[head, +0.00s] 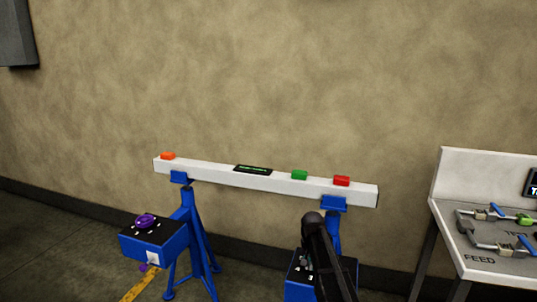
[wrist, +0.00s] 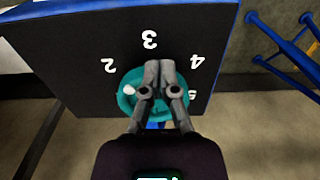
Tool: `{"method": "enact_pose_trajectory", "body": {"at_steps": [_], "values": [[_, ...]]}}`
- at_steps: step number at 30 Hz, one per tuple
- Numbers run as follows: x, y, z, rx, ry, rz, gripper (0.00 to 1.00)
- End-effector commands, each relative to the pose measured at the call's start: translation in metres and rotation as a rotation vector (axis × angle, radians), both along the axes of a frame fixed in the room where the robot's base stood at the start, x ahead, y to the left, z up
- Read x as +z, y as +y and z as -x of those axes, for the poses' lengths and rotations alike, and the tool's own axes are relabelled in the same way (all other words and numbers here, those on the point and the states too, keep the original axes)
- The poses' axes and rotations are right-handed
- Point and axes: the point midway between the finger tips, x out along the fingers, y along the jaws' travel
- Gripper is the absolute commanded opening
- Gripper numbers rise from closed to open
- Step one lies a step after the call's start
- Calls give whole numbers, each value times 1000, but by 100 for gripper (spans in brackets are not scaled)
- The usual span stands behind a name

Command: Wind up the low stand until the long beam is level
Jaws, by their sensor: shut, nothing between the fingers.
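The long white beam (head: 225,177) lies across two blue stands, and in the head view its right end is lower in the picture than its left. The left stand (head: 193,235) has a blue box with a purple knob (head: 145,220). The right stand (head: 333,230) has a dark-topped box (head: 297,285), partly hidden by my arm. In the wrist view a teal knob (wrist: 127,95) with a white dot sits on a black panel (wrist: 75,60) numbered 2 to 5. My gripper (wrist: 159,66) is shut and empty, its fingers over the knob; I cannot tell whether they touch it.
A grey bench (head: 480,235) marked FEED, with pipes and valves, stands at right. The wall is close behind the beam.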

Motion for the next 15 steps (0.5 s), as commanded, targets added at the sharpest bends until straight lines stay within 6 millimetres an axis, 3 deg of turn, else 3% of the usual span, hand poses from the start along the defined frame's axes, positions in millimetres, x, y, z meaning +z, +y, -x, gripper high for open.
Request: {"method": "enact_pose_trajectory", "body": {"at_steps": [15], "values": [[0,8,-6,1,-1,0,0]]}}
